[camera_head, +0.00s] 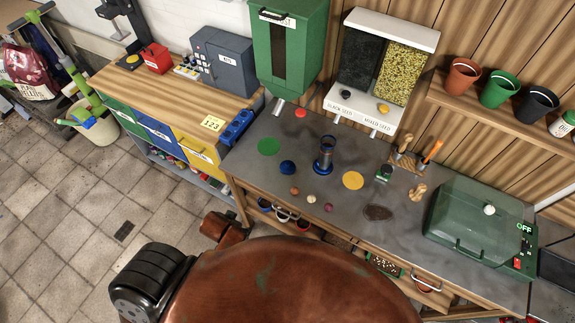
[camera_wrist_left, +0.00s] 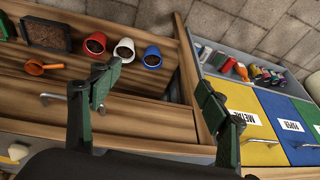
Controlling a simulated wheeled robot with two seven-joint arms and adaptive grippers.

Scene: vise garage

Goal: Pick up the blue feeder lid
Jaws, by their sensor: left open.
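A small dark blue domed piece (camera_head: 288,167), which looks like the feeder lid, lies on the grey bench top (camera_head: 235,165). A blue tube feeder (camera_head: 324,158) stands upright to its right, apart from it. My left gripper (camera_wrist_left: 158,98) shows in the left wrist view with its two dark green fingers wide apart and nothing between them. It is over the bench's lower shelf area and the bin fronts. The lid is not visible in that view. No gripper shows in the head view, and my right gripper is not seen.
Green (camera_head: 268,146) and yellow (camera_head: 352,180) discs and small balls lie near the lid. A green lidded box (camera_head: 478,225) stands at the right. The lower shelf holds a red pot (camera_wrist_left: 95,43) and an orange scoop (camera_wrist_left: 43,67). The wooden cabinet (camera_head: 150,85) adjoins the bench.

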